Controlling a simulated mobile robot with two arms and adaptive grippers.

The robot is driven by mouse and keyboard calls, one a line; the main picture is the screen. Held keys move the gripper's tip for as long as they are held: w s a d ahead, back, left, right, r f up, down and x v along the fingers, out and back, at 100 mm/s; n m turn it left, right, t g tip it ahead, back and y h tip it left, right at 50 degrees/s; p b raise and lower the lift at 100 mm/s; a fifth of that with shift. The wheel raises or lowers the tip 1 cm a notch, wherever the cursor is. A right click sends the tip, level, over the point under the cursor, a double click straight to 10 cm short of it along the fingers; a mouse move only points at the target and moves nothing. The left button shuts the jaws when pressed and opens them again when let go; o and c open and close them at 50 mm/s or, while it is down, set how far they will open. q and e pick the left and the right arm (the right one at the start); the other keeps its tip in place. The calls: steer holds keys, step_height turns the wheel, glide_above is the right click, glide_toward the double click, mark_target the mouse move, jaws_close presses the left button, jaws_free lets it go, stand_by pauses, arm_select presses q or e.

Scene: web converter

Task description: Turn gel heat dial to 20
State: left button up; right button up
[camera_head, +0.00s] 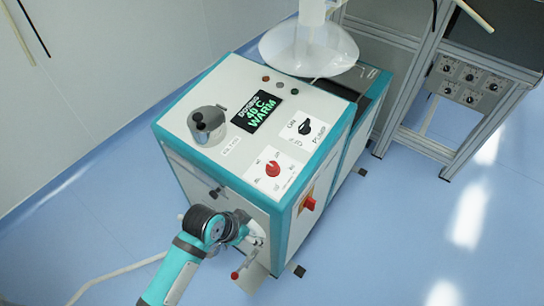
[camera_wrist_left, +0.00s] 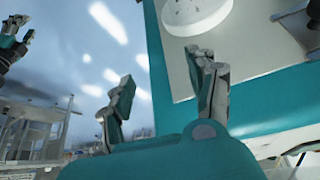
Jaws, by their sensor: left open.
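The red dial (camera_head: 272,168) sits on a white label plate on the machine's top, near its front right corner. It is the likely gel heat dial, but its scale is too small to read. The display (camera_head: 262,111) shows "40 C WARM". My left gripper (camera_head: 254,240) is at the machine's front side, below the top edge and apart from the dial. In the left wrist view my left gripper (camera_wrist_left: 163,95) is open and empty, its fingers beside the teal-edged machine. What seems to be my right gripper (camera_wrist_left: 18,38) shows at that view's left edge, its jaws unclear.
A black pump knob (camera_head: 304,127) and a metal pot (camera_head: 207,124) stand on the machine's top. A red switch (camera_head: 309,203) is on its right side, and a red-tipped lever (camera_head: 235,275) hangs at the front. A metal-framed cabinet (camera_head: 464,72) stands right; the floor around is mostly clear.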

arm_select(q)
steer(key=w+d+r+m+g+h+p, duration=0.1)
steer(key=d+r+m, duration=0.3)
steer(key=r, duration=0.3)
steer(key=w+d+r+m+h, duration=0.1)
steer(key=d+r+m, duration=0.3)
steer(key=r+m, duration=0.15)
step_height(320, 180, up, 15)
steer(key=m+g+y, duration=0.2)
steer(key=m+y, duration=0.3)
steer(key=m, duration=1)
glide_above(272, 165)
steer(key=a, duration=0.2)
steer(key=f+p, duration=0.1)
steer(key=f, duration=0.4)
steer(key=d+f+p, duration=0.1)
steer(key=f+p, duration=0.1)
steer(key=f, duration=0.4)
steer(key=d+f+p, duration=0.1)
steer(key=f, duration=0.5)
steer(key=shift+p, duration=0.3)
arm_select(e)
step_height(272, 165, up, 6)
steer(key=shift+w+a, duration=0.15)
steer(key=shift+w, duration=0.2)
arm_select(q)
steer(key=shift+r, duration=0.1)
steer(key=c, duration=1.1)
